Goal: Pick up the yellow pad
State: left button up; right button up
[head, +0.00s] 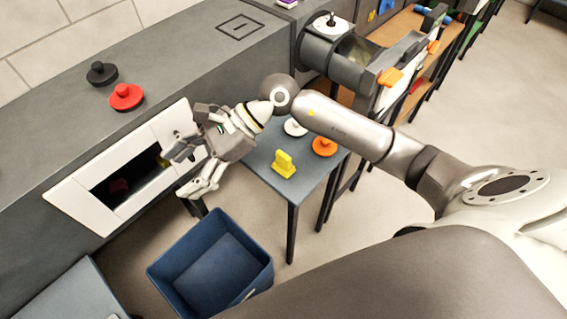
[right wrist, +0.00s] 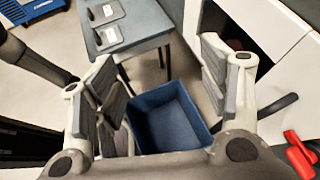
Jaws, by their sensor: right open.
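The yellow pad (head: 284,163) is a block with a raised grip, standing on the small grey table (head: 305,187) in the head view. My right gripper (head: 187,168) is open and empty, to the left of the yellow pad, in front of the white-framed opening in the counter and apart from the pad. In the right wrist view its two fingers are spread wide (right wrist: 163,95) with nothing between them, and the yellow pad does not show. My left gripper is not in view.
An orange round pad (head: 324,146) and a white one (head: 295,127) share the small table. A blue bin (head: 170,268) stands on the floor below the gripper. Red (head: 126,97) and black (head: 101,73) knobbed pads sit on the counter (head: 190,50). A dark opening (head: 125,185) holds something reddish.

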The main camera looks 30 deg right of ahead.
jog(key=w+d+f+n+h, duration=0.2)
jog(key=d+f+h, duration=0.3)
jog(key=d, duration=0.3)
jog(key=n+h, duration=0.1)
jog(key=h, duration=0.6)
send_near(283, 155)
jog(key=shift+w+d+f, duration=0.1)
jog(key=shift+w+f, duration=0.15)
notch_tip(283, 155, down, 5)
jog(key=shift+r+p, duration=0.2)
jog(key=shift+p, duration=0.15)
jog(key=shift+s+f, duration=0.1)
jog(key=shift+f, duration=0.45)
jog(key=f+p, duration=0.1)
jog(key=f, duration=0.2)
jog(key=shift+a+f, duration=0.2)
jog(key=shift+f, duration=0.45)
